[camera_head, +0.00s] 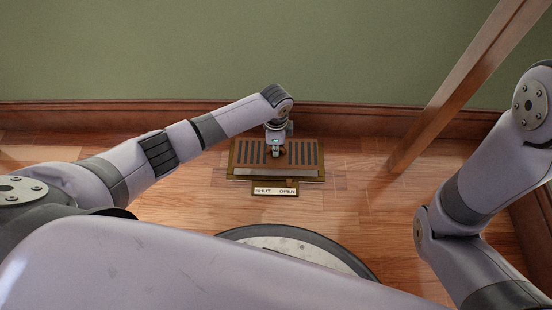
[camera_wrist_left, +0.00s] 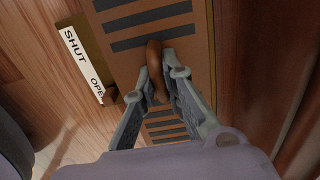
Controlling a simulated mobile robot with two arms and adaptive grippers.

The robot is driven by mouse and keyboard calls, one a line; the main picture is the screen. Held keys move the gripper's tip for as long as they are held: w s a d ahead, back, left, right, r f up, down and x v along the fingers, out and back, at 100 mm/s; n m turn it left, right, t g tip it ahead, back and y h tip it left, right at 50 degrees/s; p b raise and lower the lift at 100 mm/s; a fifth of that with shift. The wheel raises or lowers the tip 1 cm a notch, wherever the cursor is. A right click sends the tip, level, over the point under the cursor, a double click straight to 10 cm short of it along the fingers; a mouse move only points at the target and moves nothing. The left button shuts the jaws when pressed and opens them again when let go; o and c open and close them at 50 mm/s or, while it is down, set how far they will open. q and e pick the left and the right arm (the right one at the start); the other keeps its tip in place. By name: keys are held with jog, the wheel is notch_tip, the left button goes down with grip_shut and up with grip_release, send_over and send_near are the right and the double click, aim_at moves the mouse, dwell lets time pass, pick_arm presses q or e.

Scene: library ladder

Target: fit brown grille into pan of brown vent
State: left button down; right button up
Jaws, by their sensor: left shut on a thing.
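The brown grille (camera_head: 304,152) is a flat panel with dark slots in two groups. My left gripper (camera_head: 276,152) is over its middle. In the left wrist view the gripper (camera_wrist_left: 158,75) is shut on the grille's brown knob (camera_wrist_left: 154,54), and the slotted grille (camera_wrist_left: 150,22) runs beneath the fingers. The pan of the brown vent (camera_head: 240,178) shows a brass-coloured rim on the floor, with a pale strip along its near side. The grille covers the rest of the pan. I cannot tell whether the grille touches it. My right gripper is out of view.
A white SHUT/OPEN plate (camera_head: 275,191) lies at the vent's near side, with a small brown lever (camera_wrist_left: 109,95) beside it. The wooden baseboard (camera_head: 180,115) runs behind. A slanted wooden ladder rail (camera_head: 455,95) meets the floor on the right. Floor between vent and rail is clear.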

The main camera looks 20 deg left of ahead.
pick_arm(q)
jog(key=shift+f+b, duration=0.4)
jog(key=shift+f, duration=0.3)
notch_tip(320, 180, down, 3)
jog(key=shift+f+b, duration=0.2)
jog(key=shift+b, duration=1.05)
jog(key=shift+r, duration=0.2)
jog(key=shift+f, duration=0.15)
jog(key=c, duration=1.7)
grip_release()
